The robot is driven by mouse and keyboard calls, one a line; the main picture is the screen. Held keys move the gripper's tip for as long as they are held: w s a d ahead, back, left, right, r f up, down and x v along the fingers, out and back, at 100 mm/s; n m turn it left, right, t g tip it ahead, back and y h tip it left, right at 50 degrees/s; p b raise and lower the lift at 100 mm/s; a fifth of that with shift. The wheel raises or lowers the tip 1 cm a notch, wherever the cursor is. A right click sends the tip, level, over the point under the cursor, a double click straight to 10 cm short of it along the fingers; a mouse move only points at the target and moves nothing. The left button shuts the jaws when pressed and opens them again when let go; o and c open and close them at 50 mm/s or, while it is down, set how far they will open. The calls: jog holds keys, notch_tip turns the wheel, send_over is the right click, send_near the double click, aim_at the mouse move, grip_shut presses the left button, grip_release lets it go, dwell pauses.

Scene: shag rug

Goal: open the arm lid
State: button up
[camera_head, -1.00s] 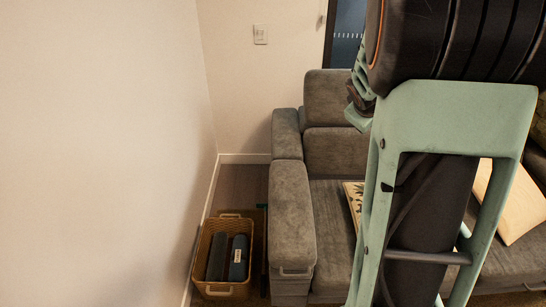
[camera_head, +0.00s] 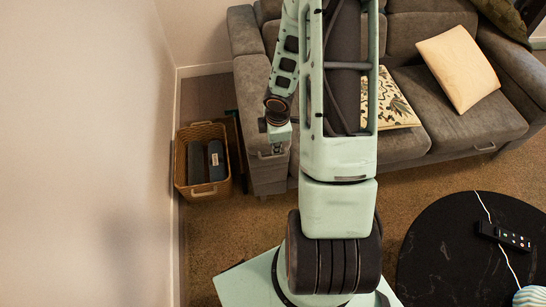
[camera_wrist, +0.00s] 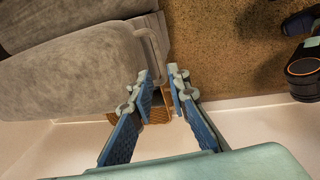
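The arm lid (camera_head: 252,99) is the grey fabric top of the sofa's left armrest, and it lies closed. Its pale handle (camera_head: 271,153) is a loop at the front end, partly hidden by my gripper in the head view. In the wrist view the lid (camera_wrist: 75,75) fills the upper left, with the handle (camera_wrist: 155,45) on its right end, just beyond the fingertips. My gripper (camera_wrist: 161,82) has blue-padded fingers with a gap between the tips and nothing in it. In the head view my gripper (camera_head: 279,143) hangs at the armrest's front end.
A wicker basket (camera_head: 204,189) with dark items stands left of the armrest, near the wall (camera_head: 105,130). The sofa seat holds a patterned cushion (camera_head: 393,106) and a cream pillow (camera_head: 458,68). A round black table (camera_head: 450,245) is at lower right. Open carpet lies before the sofa.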

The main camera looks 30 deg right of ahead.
aim_at(274, 157)
jog(key=f+b, duration=0.1)
jog(key=f, duration=0.1)
jog(key=w+f+b, duration=0.1)
jog(key=f, duration=0.2)
jog(key=f+b, duration=0.2)
jog(key=shift+w+d+f, duration=0.25)
jog(key=shift+w+f, duration=0.05)
jog(key=shift+f, duration=0.1)
jog(key=shift+c, duration=0.7)
grip_shut()
